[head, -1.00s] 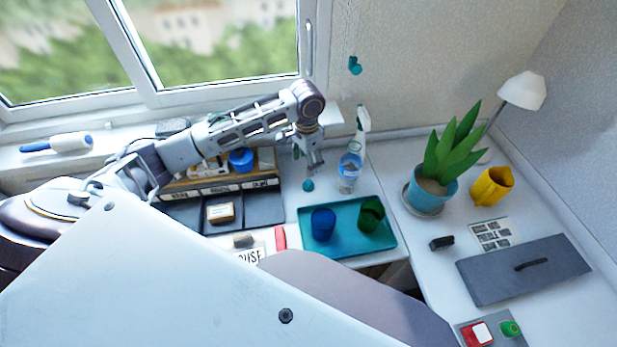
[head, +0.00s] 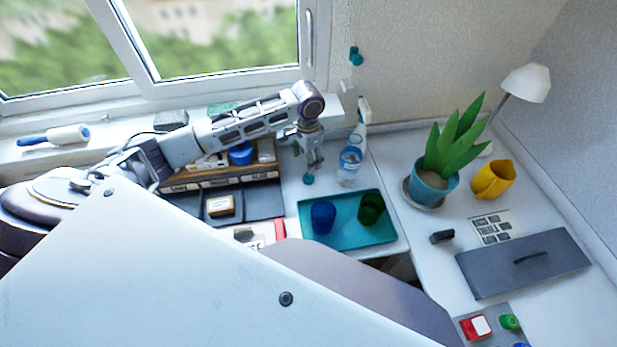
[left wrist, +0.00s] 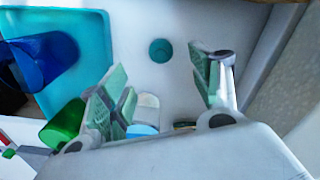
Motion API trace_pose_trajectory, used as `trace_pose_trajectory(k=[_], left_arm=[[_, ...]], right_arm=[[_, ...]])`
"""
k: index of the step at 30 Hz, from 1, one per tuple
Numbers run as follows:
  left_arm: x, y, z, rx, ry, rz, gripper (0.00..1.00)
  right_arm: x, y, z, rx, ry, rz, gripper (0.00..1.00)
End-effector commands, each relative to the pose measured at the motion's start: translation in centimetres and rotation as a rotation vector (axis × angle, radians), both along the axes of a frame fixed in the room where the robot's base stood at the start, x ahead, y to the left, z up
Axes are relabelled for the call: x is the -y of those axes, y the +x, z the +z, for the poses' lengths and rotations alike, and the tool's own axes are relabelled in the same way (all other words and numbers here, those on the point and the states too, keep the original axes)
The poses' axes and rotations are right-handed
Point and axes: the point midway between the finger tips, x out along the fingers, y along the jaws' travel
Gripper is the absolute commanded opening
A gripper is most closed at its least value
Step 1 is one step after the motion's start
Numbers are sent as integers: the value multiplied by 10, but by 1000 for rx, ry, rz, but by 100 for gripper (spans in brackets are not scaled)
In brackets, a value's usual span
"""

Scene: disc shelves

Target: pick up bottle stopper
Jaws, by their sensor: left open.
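The bottle stopper appears to be the small teal round piece (head: 308,179) on the white tabletop, left of the clear bottle (head: 349,164) and above the teal tray (head: 352,240). In the left wrist view the teal piece (left wrist: 160,51) lies alone on the white surface, beyond and between my fingertips. My left gripper (head: 316,160) is open and empty, close to the stopper in the head view. Both fingers of it (left wrist: 162,84) show in the left wrist view, apart from the stopper. My right gripper is not in view.
A blue cup (head: 323,217) and a green cup (head: 371,209) stand on the teal tray. A potted plant (head: 433,188) and yellow jug (head: 493,179) stand to the right. A black organizer (head: 265,205) lies left. A teal piece (head: 356,56) is on the wall.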

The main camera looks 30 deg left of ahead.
Motion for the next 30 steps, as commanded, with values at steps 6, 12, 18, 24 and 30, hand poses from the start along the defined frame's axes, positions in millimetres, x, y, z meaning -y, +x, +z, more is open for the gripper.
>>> trace_pose_trajectory(k=[6,12,18,24,30], left_arm=[[0,0,-31,-1,0,0,63],[0,0,-48,-1,0,-1,63],[0,0,-52,0,0,-1,63],[0,0,-52,0,0,-1,63],[1,1,-60,-1,0,0,63]], right_arm=[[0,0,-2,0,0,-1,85],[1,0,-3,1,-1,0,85],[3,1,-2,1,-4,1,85],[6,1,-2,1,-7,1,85],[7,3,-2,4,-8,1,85]])
